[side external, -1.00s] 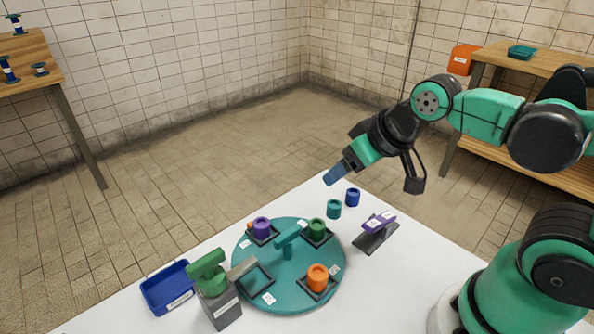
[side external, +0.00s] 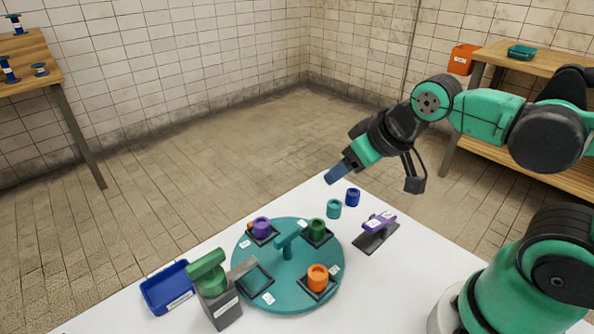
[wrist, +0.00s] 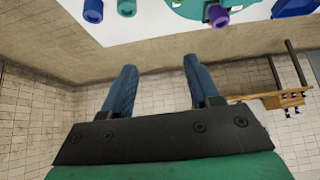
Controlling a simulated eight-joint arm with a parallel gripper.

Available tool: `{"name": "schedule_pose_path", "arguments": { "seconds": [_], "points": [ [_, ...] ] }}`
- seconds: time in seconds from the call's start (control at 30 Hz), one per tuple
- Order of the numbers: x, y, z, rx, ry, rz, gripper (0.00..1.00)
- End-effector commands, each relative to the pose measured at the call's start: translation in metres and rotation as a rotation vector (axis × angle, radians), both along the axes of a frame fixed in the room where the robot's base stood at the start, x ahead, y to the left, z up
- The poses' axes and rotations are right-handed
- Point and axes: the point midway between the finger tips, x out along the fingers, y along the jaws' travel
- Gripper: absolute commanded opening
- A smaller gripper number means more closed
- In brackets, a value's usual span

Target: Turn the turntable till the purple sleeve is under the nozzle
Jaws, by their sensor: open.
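The teal turntable (side external: 300,258) lies on the white table, with a raised teal handle bar (side external: 289,237) at its middle. The purple sleeve (side external: 261,227) stands in the back-left square holder and also shows at the top of the wrist view (wrist: 217,16). A green sleeve (side external: 317,230) is at the back right and an orange sleeve (side external: 318,276) at the front right. The front-left holder (side external: 257,280) looks empty. The grey nozzle (side external: 242,268) of the green-topped dispenser (side external: 213,285) reaches over the turntable's left edge by it. My gripper (side external: 333,174) is open and empty, above and behind the turntable.
A loose teal sleeve (side external: 334,209) and a blue sleeve (side external: 352,197) stand behind the turntable. A purple-topped device on a dark base (side external: 376,232) is to its right. A blue bin (side external: 168,287) is at the left. The air around my gripper looks clear.

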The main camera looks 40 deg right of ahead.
Motion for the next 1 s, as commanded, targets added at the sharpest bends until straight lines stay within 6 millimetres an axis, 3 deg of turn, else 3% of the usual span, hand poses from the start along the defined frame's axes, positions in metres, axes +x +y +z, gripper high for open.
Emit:
{"name": "schedule_pose_path", "arguments": {
  "seconds": [0.17,0.5,0.6,0.77,1.0],
  "points": [
    [0.005,0.012,0.002,-0.080,0.072,0.165,0.47],
    [0.022,0.077,-0.009,-0.415,0.397,1.128,0.47],
    [0.023,0.090,-0.014,-0.458,0.450,1.340,0.47],
    [0.023,0.100,-0.020,-0.484,0.485,1.504,0.47],
    [0.023,0.100,-0.044,-0.486,0.488,1.519,0.47]
  ]
}}
